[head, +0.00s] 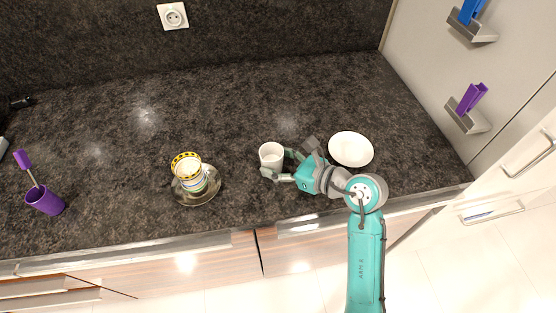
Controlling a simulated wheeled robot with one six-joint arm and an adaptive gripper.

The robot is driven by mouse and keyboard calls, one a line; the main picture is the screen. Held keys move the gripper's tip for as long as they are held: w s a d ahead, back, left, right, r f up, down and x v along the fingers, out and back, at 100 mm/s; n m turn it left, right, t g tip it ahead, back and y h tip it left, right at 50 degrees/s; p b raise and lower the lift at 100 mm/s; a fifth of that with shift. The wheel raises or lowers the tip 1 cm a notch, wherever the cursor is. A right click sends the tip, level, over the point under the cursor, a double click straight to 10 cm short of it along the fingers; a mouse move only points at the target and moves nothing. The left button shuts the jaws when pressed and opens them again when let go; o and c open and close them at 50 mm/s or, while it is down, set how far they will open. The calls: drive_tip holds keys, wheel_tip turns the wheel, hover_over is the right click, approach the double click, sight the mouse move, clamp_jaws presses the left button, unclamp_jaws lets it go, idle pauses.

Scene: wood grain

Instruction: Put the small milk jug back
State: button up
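The small white milk jug (271,151) stands upright, or nearly so, near the middle of the dark counter in the head view. My gripper (277,163) reaches it from the right, low over the counter. One finger passes in front of the jug's lower part and the other lies at its right rear side, so the jug is between them. I cannot tell whether the fingers press on it, or whether its base touches the counter.
Left of the jug, a patterned yellow-rimmed cup (189,170) stands on a glass saucer (211,188). A white bowl (351,149) is right of my gripper, close to my arm. A purple holder (45,201) with a brush (24,161) stands far left. The counter (235,110) behind the jug is clear.

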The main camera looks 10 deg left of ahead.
drive_tip(key=shift+o, duration=0.5)
drive_tip(key=shift+r, duration=0.15)
drive_tip(key=v, duration=1.2)
